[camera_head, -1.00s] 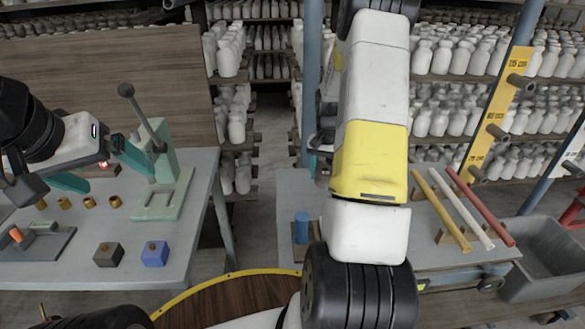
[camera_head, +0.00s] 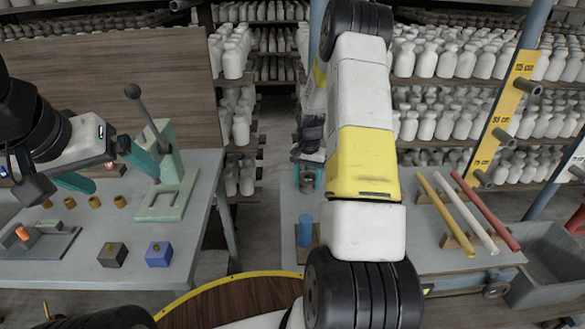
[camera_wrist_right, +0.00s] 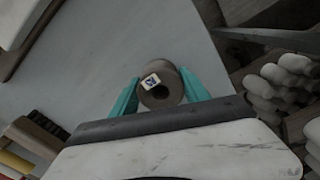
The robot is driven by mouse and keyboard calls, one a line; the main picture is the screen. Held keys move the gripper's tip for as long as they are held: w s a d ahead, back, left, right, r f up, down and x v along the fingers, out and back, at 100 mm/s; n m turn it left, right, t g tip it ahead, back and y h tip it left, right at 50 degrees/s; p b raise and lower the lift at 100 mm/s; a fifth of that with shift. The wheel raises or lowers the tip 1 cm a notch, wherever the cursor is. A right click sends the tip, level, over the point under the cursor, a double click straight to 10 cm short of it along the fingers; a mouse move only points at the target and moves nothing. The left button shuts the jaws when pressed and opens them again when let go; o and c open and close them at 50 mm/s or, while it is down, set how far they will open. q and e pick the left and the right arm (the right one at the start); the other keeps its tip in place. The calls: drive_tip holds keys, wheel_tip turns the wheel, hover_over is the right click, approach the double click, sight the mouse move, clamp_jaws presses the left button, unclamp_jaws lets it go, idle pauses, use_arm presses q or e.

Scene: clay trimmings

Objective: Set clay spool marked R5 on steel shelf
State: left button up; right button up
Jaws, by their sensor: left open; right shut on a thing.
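My right gripper (camera_wrist_right: 160,88) is shut on a brown-grey clay spool (camera_wrist_right: 170,78) with a hole through it, held between its teal fingers. The spool bears a small pale tag with a dark blue mark, too small to read. In the head view my right gripper (camera_head: 307,177) is over the back left part of the right-hand grey table, partly hidden by its arm. My left gripper (camera_head: 106,168) is open and empty above the left table. I cannot tell which surface is the steel shelf.
A green lever press (camera_head: 165,180), a dark block (camera_head: 112,255) and a blue block (camera_head: 158,255) stand on the left table (camera_head: 90,287). A blue cylinder (camera_head: 305,231) stands on the right table, with yellow, white and red rods (camera_head: 472,200) further right. Bottle racks (camera_head: 440,125) stand behind.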

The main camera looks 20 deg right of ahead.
drive_tip(key=shift+f, duration=0.15)
drive_tip(key=o, duration=1.7)
drive_tip(key=shift+c, duration=0.2)
wheel_tip(320, 180, up, 12)
wheel_tip(320, 180, up, 10)
drive_tip(key=n+t, duration=0.2)
hover_over(308, 177)
drive_tip(key=s+a, duration=0.4)
drive_tip(key=s+a+r+n+t, duration=0.1)
drive_tip(key=s+a+r+n, duration=0.1)
drive_tip(key=s, duration=0.5)
drive_tip(key=s+a+r+n+t+y, duration=0.1)
drive_tip(key=s+a+r+n, duration=0.1)
drive_tip(key=s+a+r, duration=0.3)
drive_tip(key=s+a+r+n+t+y, duration=0.1)
drive_tip(key=s+a+r, duration=0.3)
drive_tip(key=s, duration=0.7)
drive_tip(key=shift+s+n+t, duration=0.2)
drive_tip(key=shift+n+t, duration=0.3)
drive_tip(key=shift+t, duration=0.1)
